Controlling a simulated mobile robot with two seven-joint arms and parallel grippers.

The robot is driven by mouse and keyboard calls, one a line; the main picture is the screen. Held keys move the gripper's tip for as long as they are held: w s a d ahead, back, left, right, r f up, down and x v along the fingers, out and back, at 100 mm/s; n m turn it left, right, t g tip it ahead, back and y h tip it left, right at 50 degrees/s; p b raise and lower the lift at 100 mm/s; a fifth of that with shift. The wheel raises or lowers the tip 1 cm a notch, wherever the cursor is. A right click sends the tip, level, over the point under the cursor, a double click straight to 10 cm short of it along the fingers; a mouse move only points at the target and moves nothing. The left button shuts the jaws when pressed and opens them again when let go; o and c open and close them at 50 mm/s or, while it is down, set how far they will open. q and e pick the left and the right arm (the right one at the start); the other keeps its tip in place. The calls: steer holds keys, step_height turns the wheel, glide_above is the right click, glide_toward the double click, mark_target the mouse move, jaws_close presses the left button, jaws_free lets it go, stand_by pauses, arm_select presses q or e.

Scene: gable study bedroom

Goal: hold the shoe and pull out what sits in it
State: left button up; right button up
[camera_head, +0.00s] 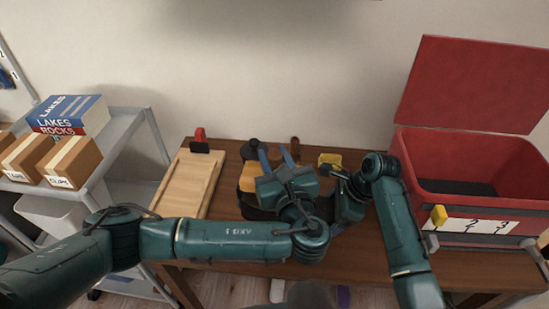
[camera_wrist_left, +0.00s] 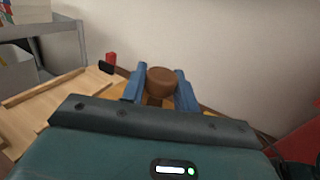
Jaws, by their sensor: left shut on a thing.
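My left gripper (camera_head: 275,154) has its two blue fingers over the middle of the table. In the left wrist view the fingers (camera_wrist_left: 160,92) are closed on a brown rounded piece (camera_wrist_left: 161,80), one finger at each side. A tan and dark thing (camera_head: 248,178), which looks like the shoe, lies under and left of the left gripper. Most of it is hidden by my left wrist, so I cannot tell how the brown piece sits in it. My right arm comes in from the right, its hand beside my left wrist; its fingertips are not clear.
A wooden tray (camera_head: 176,190) lies at the table's left. A red open box (camera_head: 470,165) stands at the right. A small yellow thing (camera_head: 330,159) and a brown upright thing (camera_head: 295,147) are at the back. A grey shelf with cartons (camera_head: 72,161) stands at the far left.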

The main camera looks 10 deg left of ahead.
arm_select(q)
steer(key=shift+r, duration=0.4)
arm_select(e)
steer(key=shift+c, duration=0.2)
steer(key=o, duration=1)
steer(key=shift+r, duration=0.1)
steer(key=shift+o, duration=1.2)
steer(key=v, duration=1.2)
steer(key=shift+a, duration=0.1)
